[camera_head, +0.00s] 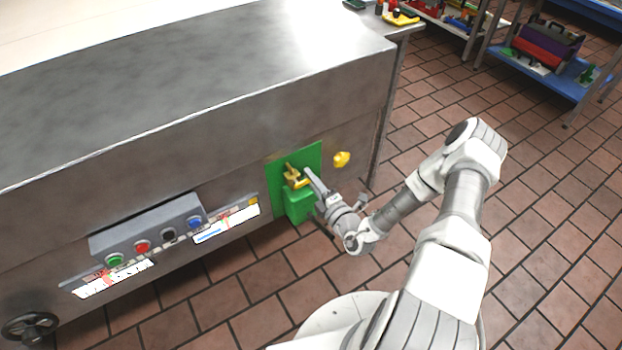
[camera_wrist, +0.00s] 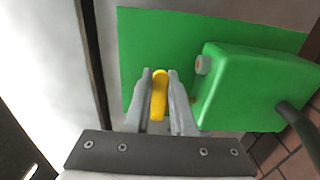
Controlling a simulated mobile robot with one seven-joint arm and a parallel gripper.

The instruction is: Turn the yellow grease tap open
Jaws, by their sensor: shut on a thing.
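The yellow grease tap (camera_head: 292,174) sits on a green plate (camera_head: 311,155) on the machine's steel front, above a green box (camera_head: 298,205). My gripper (camera_head: 308,174) reaches it from the right, and its fingers partly cover the tap. In the wrist view, the tap's yellow handle (camera_wrist: 159,97) stands between the two fingers of my gripper (camera_wrist: 160,76), which are closed on it. The handle points up between the fingertips in that view. The tap's body behind the fingers is hidden there.
A separate yellow knob (camera_head: 341,159) sits right of the plate. A control box (camera_head: 150,231) with coloured buttons is to the left, with a dark handwheel (camera_head: 30,327) beyond. In the wrist view, the green box (camera_wrist: 245,88) stands close to the right finger.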

